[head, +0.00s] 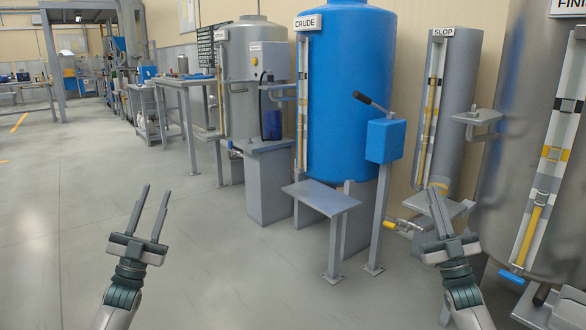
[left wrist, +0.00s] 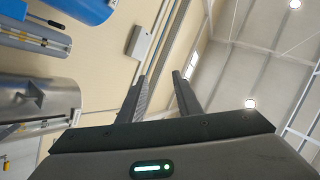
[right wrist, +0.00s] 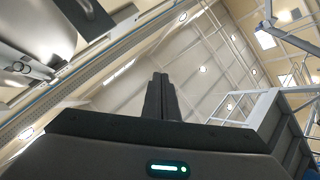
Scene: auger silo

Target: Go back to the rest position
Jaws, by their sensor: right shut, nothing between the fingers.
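My left gripper (head: 154,212) is raised at the lower left of the head view, fingers pointing up. Its two fingers are apart with nothing between them, as the left wrist view (left wrist: 160,95) also shows. My right gripper (head: 438,208) is raised at the lower right of the head view, in front of the slop tank's foot. Its fingers are together and hold nothing, as the right wrist view (right wrist: 160,95) also shows. Neither gripper visibly touches anything.
The blue crude tank (head: 347,90) stands in the middle, with a blue lever box (head: 384,140) and a grey step table (head: 320,197) before it. The slop tank (head: 455,100) and a large steel tank (head: 515,130) stand at right. Open floor (head: 70,190) lies at left.

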